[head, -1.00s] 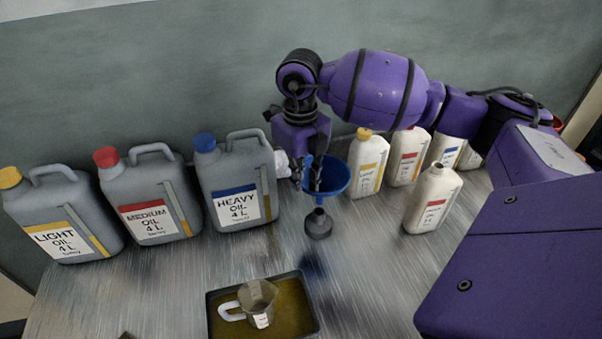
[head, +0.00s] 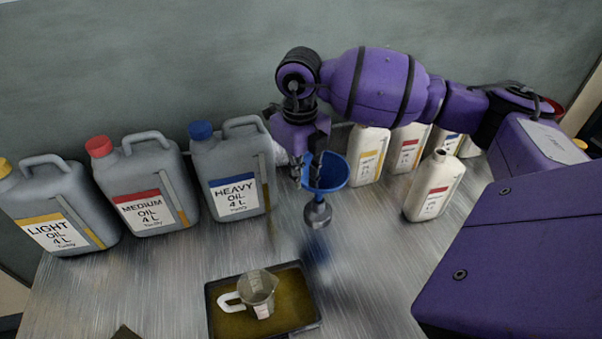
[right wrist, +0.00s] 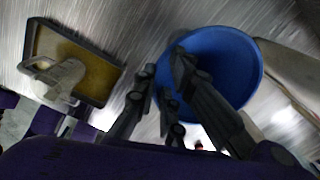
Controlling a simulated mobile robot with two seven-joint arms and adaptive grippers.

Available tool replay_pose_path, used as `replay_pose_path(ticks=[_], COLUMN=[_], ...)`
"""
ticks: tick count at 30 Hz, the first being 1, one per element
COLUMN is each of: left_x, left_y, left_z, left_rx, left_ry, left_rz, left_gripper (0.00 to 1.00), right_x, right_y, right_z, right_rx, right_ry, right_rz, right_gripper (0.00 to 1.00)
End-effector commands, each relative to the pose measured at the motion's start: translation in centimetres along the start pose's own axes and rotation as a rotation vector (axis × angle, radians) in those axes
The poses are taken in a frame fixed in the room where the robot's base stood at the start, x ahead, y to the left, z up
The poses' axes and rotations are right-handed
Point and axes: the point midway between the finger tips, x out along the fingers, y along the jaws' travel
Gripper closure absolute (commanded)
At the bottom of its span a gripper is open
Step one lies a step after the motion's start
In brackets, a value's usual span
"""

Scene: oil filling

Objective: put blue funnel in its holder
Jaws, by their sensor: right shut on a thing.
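My left gripper is not in view.
Large grey oil cans (head: 228,170) stand in a row at the left. Several white bottles (head: 434,187) stand right of the funnel. A dark tray (head: 212,313) with oil and a measuring cup (head: 259,290) is at the front. The table between tray and funnel is clear.

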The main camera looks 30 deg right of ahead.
Motion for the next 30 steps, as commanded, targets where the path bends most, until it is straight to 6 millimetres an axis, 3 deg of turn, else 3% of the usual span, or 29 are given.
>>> replay_pose_path(ticks=[30], left_x=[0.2], left_y=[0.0], left_z=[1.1], left_rx=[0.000], left_ry=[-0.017], left_rz=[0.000], left_gripper=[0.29], right_x=[1.8], right_y=[-0.1], right_z=[0.0], right_rx=[0.000], right_ry=[0.002], right_rz=[0.000], right_gripper=[1.00])
